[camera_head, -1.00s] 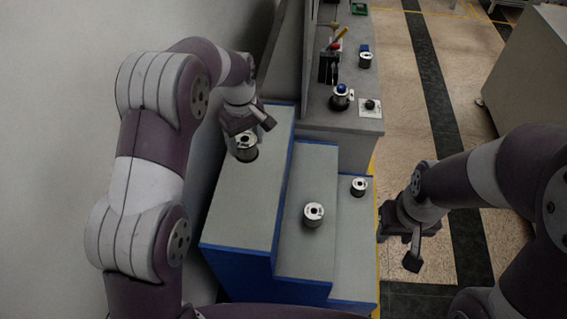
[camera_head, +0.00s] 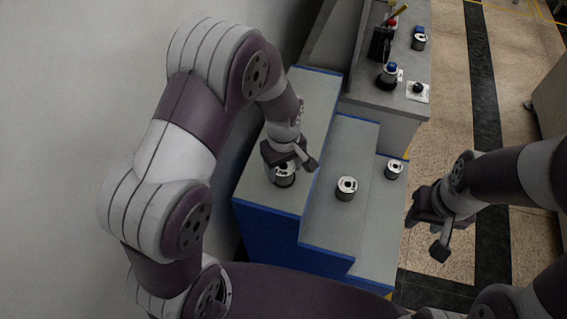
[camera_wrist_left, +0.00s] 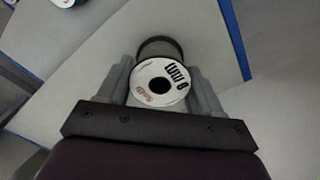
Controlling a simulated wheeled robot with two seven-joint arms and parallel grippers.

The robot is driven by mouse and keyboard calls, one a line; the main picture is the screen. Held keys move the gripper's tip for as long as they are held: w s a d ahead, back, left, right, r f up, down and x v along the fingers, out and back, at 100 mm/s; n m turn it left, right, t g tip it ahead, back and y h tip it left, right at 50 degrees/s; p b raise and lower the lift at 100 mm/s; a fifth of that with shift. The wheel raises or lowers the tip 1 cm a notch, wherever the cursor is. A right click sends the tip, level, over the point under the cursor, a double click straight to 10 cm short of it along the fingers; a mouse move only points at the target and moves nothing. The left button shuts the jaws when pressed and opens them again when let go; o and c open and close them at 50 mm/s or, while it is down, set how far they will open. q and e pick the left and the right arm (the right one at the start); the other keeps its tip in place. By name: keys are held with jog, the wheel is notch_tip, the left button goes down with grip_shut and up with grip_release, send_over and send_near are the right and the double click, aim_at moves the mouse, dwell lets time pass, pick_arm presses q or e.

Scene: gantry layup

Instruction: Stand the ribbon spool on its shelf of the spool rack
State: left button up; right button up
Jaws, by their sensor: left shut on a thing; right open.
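The ribbon spool is a short cylinder with a white label face and dark hole; it shows in the left wrist view (camera_wrist_left: 160,83) and in the head view (camera_head: 285,177). My left gripper (camera_head: 292,163) is shut on it, with a finger on each side of it in the left wrist view. The spool is upright at the highest, leftmost shelf of the grey, blue-edged spool rack (camera_head: 308,100), towards its near end. Whether it touches the shelf I cannot tell. My right gripper (camera_head: 427,230) is open and empty, to the right of the rack.
A spool (camera_head: 347,188) stands on the middle shelf and another (camera_head: 394,169) on the lowest shelf. Behind the rack, a grey bench (camera_head: 385,113) carries blue-topped items (camera_head: 389,75) and a black holder (camera_head: 379,44). A wall is at the left.

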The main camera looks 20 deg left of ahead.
pick_arm(q)
jog(key=shift+d+f, duration=0.15)
jog(key=shift+d, duration=0.05)
jog(key=o, duration=1.2)
jog(key=shift+a, duration=0.1)
jog(key=shift+r, duration=0.25)
jog(key=shift+w+r, duration=0.15)
jog(key=shift+r, duration=0.2)
notch_tip(320, 180, up, 11)
jog(key=b, duration=0.3)
jog(key=s+a+f+m, duration=0.1)
jog(key=s+m, duration=0.2)
jog(key=s+a+f+m+t, duration=0.1)
jog(key=s+a+f+m, duration=0.1)
jog(key=s+m, duration=0.1)
jog(key=s+a+f+m, duration=0.2)
jog(key=s, duration=0.3)
jog(key=shift+a+m, duration=0.25)
jog(key=shift+m, duration=0.15)
